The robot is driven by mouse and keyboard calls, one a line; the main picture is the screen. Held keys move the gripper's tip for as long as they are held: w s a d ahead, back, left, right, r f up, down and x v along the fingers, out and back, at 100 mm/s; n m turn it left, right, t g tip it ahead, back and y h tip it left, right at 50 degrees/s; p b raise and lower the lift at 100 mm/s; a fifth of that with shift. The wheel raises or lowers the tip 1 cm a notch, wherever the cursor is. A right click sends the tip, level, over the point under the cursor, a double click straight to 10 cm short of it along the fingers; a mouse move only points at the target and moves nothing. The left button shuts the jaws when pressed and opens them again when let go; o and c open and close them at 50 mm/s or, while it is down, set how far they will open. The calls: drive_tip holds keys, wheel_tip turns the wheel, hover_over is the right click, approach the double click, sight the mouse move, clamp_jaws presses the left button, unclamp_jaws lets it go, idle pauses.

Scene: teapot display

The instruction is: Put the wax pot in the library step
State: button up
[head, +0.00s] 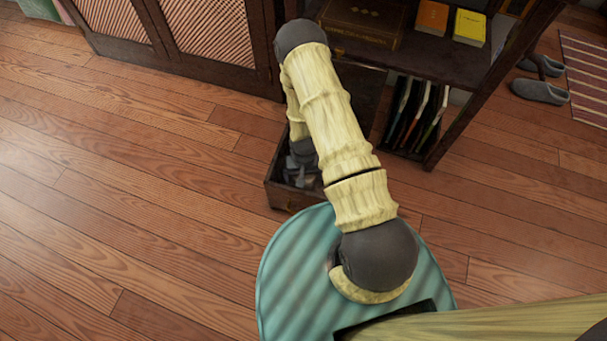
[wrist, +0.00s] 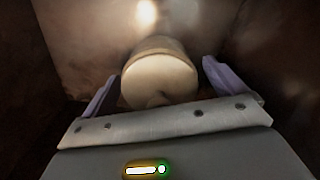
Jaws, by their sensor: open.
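A round, cream-topped pot that looks like the wax pot (wrist: 160,77) sits between the two fingers of my gripper (wrist: 158,84) in the wrist view. My gripper is open, with a purple finger on each side of the pot; I cannot tell whether either touches it. Dark brown walls surround them. In the head view my gripper (head: 302,165) reaches down into an open dark wooden box or drawer (head: 283,194) low by the cabinet. The pot is hidden there behind my arm. I cannot tell for sure which piece is the library step.
A dark shelf unit (head: 455,52) holds a large brown book (head: 362,22), an orange book (head: 432,17) and a yellow book (head: 470,27). Thin upright items (head: 415,115) stand below. Slippers (head: 540,91) lie at right. The wooden floor (head: 120,200) at left is clear.

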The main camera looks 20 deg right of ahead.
drive_tip(key=shift+r, duration=0.1)
wheel_tip(320, 180, up, 12)
drive_tip(key=p, duration=0.7)
drive_tip(key=shift+w+r, duration=0.1)
drive_tip(key=shift+r, duration=0.05)
wheel_tip(320, 180, up, 27)
drive_tip(key=s+n+t, duration=0.1)
drive_tip(key=s+t, duration=0.1)
drive_tip(key=s+r, duration=0.6)
drive_tip(key=r, duration=0.2)
drive_tip(key=shift+s+d+n+t, duration=0.2)
drive_tip(key=shift+d+n+t, duration=0.1)
drive_tip(key=shift+d+n, duration=0.15)
drive_tip(key=shift+d, duration=0.1)
